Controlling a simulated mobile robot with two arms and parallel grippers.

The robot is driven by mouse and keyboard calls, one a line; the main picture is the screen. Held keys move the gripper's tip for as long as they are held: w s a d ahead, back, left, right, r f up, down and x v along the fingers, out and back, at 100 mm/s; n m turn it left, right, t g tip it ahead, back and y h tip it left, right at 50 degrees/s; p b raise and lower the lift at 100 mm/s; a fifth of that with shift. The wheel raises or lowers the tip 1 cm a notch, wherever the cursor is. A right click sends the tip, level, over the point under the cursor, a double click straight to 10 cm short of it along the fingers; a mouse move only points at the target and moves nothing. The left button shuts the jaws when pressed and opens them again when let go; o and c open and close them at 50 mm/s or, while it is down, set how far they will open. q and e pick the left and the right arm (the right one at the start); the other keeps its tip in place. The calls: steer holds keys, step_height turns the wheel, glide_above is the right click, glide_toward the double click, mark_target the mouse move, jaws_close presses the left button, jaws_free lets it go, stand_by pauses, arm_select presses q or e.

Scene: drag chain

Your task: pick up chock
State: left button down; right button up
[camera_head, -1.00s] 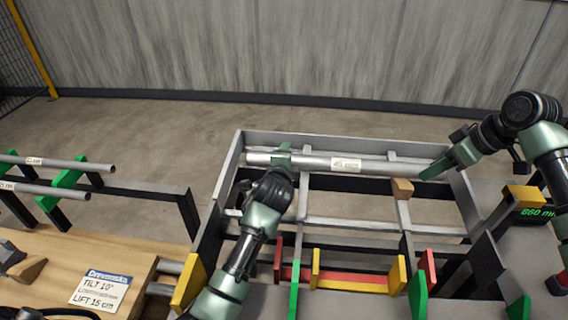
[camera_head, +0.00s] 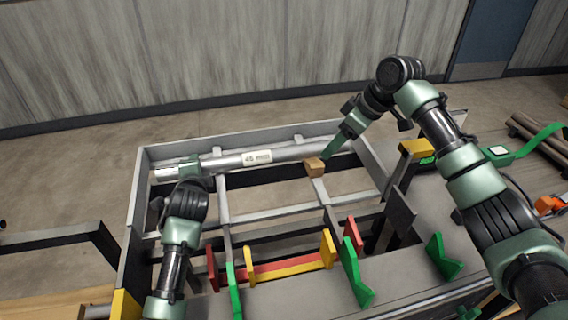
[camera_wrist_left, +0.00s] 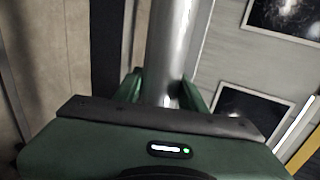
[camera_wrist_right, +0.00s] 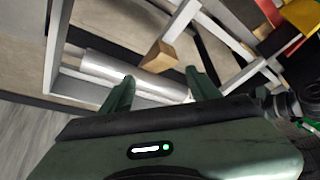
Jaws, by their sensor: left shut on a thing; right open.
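The chock, a small tan wooden block (camera_head: 315,168), sits on a grey cross rail of the frame, just in front of the pipe. It also shows in the right wrist view (camera_wrist_right: 160,57), beyond the fingertips. A long silver pipe (camera_head: 226,161) with a white label lies along the back of the frame. My right gripper (camera_head: 333,148) is open and empty, above the pipe, just behind and right of the chock. My left gripper (camera_head: 189,168) is shut on the pipe near its left end; the left wrist view shows the pipe (camera_wrist_left: 172,45) between its fingers.
The grey frame (camera_head: 142,195) has open gaps between its rails. Green brackets (camera_head: 356,272), yellow and red plates (camera_head: 290,267) stand at its front. A yellow-topped post (camera_head: 417,147) stands right of the frame. Further pipes (camera_head: 540,138) lie at far right.

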mark_target(318, 166)
steer(key=s+a+r+m+t+h, duration=0.1)
steer(key=s+a+r+m+h, duration=0.2)
steer(key=m, duration=0.5)
steer(key=shift+m+h, duration=0.3)
steer(key=x, duration=1.2)
steer(key=shift+a+f, duration=0.1)
steer(key=shift+f, duration=0.2)
jaws_close()
steer(key=shift+r, duration=0.1)
steer(key=shift+s+r, duration=0.35)
steer(key=s+d+r, duration=0.3)
steer(key=s+r, duration=0.4)
steer(key=s, duration=0.6)
steer(key=shift+d, duration=0.15)
